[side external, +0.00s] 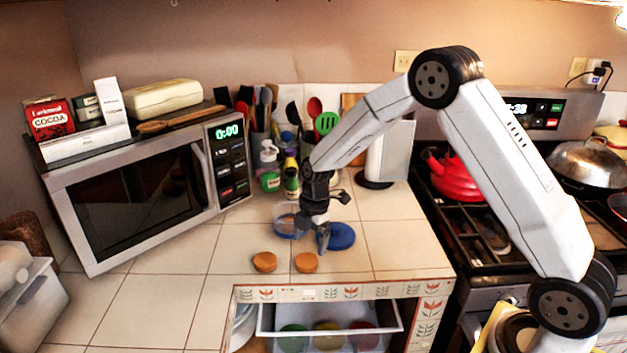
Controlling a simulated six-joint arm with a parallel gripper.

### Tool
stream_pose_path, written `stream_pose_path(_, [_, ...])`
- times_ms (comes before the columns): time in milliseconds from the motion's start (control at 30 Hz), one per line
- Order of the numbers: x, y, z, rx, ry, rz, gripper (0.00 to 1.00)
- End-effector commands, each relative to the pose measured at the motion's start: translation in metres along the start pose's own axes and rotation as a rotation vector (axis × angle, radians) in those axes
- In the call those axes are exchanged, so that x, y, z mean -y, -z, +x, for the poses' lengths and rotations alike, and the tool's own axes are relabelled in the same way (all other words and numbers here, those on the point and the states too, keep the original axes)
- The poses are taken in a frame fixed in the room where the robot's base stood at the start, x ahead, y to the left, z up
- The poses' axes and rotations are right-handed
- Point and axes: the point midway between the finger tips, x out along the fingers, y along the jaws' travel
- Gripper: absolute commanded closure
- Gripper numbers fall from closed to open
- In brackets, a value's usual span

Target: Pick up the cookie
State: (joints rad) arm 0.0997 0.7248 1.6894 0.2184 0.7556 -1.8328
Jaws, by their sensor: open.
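Two round orange-brown cookies lie on the tiled counter near its front edge: a left cookie (264,262) and a right cookie (306,262). My gripper (321,246) points down just above and behind the right cookie, with its fingers open and apart from it. A blue round lid or dish (341,236) lies right beside my gripper. A clear round container (287,221) stands behind and to the left, partly hidden by my gripper.
A microwave (140,190) stands at left with boxes on top. Bottles (270,168) and utensils stand behind. An open drawer (330,318) with several coloured round items juts out below the counter's front edge. The stove with a red kettle (455,178) is at right. Counter left of the cookies is clear.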

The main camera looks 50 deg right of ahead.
Motion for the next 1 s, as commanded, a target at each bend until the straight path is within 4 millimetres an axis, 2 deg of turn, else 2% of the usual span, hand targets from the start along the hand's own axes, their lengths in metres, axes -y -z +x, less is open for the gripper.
stream_pose_path(267, [0.0,0.0,0.004,0.0,-0.001,0.0,0.0])
stream_pose_path(700, [-0.002,0.002,0.047,-0.001,0.0,0.001,0.0])
stream_pose_path(1000, [-0.002,0.002,0.054,0.0,-0.002,0.0,0.0])
